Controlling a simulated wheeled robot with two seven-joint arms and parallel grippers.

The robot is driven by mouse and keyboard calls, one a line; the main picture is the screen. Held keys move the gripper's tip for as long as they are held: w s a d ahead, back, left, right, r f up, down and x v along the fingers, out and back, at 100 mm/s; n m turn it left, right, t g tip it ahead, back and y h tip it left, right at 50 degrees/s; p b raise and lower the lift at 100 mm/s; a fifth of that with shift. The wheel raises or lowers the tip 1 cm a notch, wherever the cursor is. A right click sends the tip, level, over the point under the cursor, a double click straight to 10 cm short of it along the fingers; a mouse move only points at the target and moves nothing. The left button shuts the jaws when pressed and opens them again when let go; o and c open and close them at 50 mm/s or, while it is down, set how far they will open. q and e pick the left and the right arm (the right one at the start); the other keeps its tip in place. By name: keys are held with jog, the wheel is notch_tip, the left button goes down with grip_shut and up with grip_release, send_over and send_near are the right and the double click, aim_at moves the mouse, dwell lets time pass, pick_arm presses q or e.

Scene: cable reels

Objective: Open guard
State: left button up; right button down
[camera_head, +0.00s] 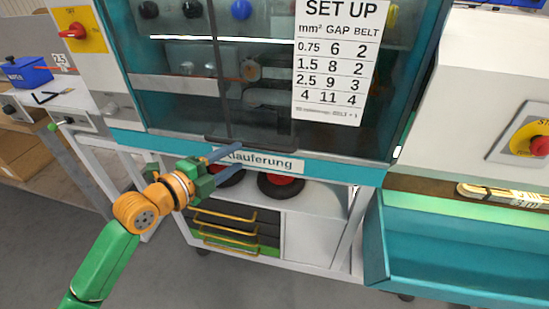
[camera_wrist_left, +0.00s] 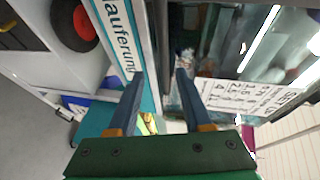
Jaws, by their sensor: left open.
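The guard (camera_head: 178,117) is a tinted see-through panel on the front of the teal-framed machine, and it looks shut. A dark handle strip (camera_head: 265,146) runs along its lower edge. In the left wrist view, the open fingers (camera_wrist_left: 160,74) point at the border between the teal frame and the guard (camera_wrist_left: 215,50). I cannot tell whether they touch it. My right gripper is not in view.
A set-up chart (camera_head: 340,60) is fixed on the guard's right part. Below are red-centred reels (camera_head: 281,186) and a drawer stack with yellow handles (camera_head: 228,228). A teal trough (camera_head: 460,255) stands at right, a blue box (camera_head: 26,73) at far left. Grey floor is clear in front.

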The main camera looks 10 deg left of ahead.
aim_at(245, 146)
pick_arm(q)
jog(key=x, duration=0.2)
jog(key=p+x, duration=0.1)
jog(key=x, duration=0.1)
jog(key=a+x, duration=0.1)
jog(key=x, duration=0.1)
jog(key=shift+w+r, duration=0.3)
jog(key=shift+w, duration=0.3)
jog(key=shift+w+d, duration=0.15)
jog(key=shift+d, duration=0.05)
jog(key=shift+a+f, duration=0.1)
jog(key=shift+a, duration=0.05)
jog(key=shift+c, duration=1.1)
grip_shut()
jog(key=shift+f, duration=0.1)
